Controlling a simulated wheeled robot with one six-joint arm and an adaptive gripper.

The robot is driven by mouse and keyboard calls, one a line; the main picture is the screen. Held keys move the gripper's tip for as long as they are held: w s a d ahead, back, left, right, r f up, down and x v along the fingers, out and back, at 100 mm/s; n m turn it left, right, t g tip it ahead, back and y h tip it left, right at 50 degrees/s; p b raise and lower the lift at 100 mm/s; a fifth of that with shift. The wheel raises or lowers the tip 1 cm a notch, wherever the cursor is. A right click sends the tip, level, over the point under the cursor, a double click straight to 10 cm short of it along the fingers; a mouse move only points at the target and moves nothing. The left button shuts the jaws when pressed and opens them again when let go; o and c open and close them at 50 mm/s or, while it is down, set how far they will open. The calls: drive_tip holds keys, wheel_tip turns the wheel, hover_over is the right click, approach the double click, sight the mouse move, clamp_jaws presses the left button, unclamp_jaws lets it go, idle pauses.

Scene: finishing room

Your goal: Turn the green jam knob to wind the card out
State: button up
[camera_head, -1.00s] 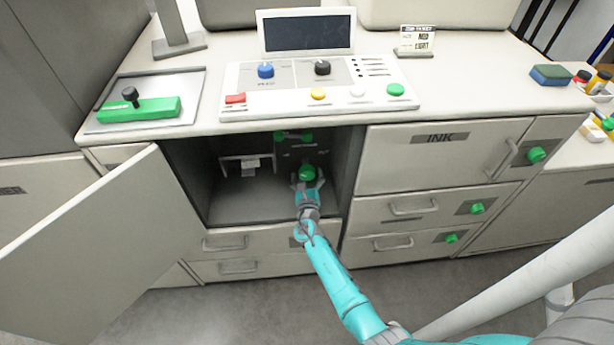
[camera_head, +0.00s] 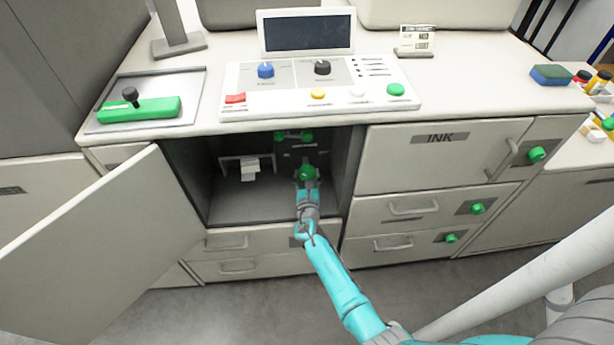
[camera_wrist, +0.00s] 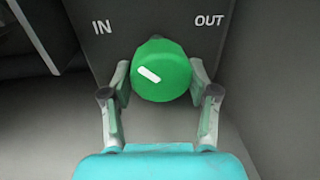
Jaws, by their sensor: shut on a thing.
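The green jam knob (camera_wrist: 165,78) fills the middle of the wrist view, on a grey panel with "IN" at its upper left and "OUT" at its upper right. Its white mark lies slanted on the left part of its face. My gripper (camera_wrist: 160,85) is shut on the knob, one finger at each side. In the head view the knob (camera_head: 307,173) sits inside the open compartment, with my gripper (camera_head: 307,182) at it. A white card (camera_head: 249,172) hangs from a slot bracket (camera_head: 229,161) at the compartment's left.
The open compartment door (camera_head: 100,245) swings out at the left. Another green handle (camera_head: 293,136) is above the knob inside. The compartment's right wall stands close beside my gripper. The compartment floor (camera_head: 245,205) is clear.

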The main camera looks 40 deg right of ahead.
drive_tip(key=m, duration=0.5)
drive_tip(key=shift+r+y, duration=0.1)
drive_tip(key=shift+y, duration=0.2)
drive_tip(key=m, duration=0.4)
drive_tip(key=shift+r+m, duration=0.1)
drive_tip(key=shift+m, duration=0.3)
drive_tip(key=o, duration=1.2)
drive_tip(key=shift+c, duration=0.2)
drive_tip(key=v, duration=1.2)
drive_tip(key=shift+r, duration=0.1)
